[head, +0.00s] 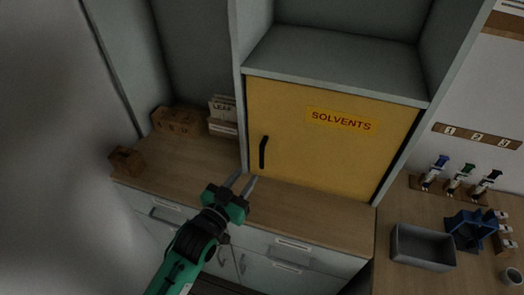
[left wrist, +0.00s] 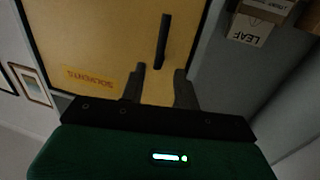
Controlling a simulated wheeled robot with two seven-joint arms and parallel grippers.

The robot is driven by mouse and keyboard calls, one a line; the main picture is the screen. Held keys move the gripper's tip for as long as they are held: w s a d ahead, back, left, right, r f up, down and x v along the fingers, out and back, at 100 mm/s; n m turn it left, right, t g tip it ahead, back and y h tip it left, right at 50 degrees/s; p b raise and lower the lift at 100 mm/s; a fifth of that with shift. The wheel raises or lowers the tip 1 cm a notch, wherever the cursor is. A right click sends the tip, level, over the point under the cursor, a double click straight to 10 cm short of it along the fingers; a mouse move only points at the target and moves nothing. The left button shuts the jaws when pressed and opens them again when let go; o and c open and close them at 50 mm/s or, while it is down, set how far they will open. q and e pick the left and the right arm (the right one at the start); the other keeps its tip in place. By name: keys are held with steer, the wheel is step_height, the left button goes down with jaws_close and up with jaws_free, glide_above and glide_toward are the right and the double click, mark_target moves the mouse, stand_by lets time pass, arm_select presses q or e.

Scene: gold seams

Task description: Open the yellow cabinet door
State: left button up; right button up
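The yellow cabinet door (head: 325,145), labelled SOLVENTS, is shut in its grey cabinet frame. Its black vertical handle (head: 263,152) is near the door's left edge. My left gripper (head: 244,184) is below and a little left of the handle, apart from it, with its two fingers spread and nothing between them. In the left wrist view the door (left wrist: 110,40) appears upside down, and the handle (left wrist: 162,42) lies beyond the open fingers (left wrist: 160,85). My right gripper is not in view.
On the wooden counter (head: 185,165) at left are a brown box (head: 178,121), a smaller brown block (head: 127,160) and a box marked LEAF (head: 222,115). At right are a grey tray (head: 422,248), a blue holder (head: 468,229) and several bottles. A large blurred grey shape covers the far left.

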mark_target(261, 156)
arm_select(q)
steer(key=shift+p+x, duration=1.3)
steer(key=shift+x, duration=3.75)
steer(key=shift+f, duration=0.1)
jaws_close()
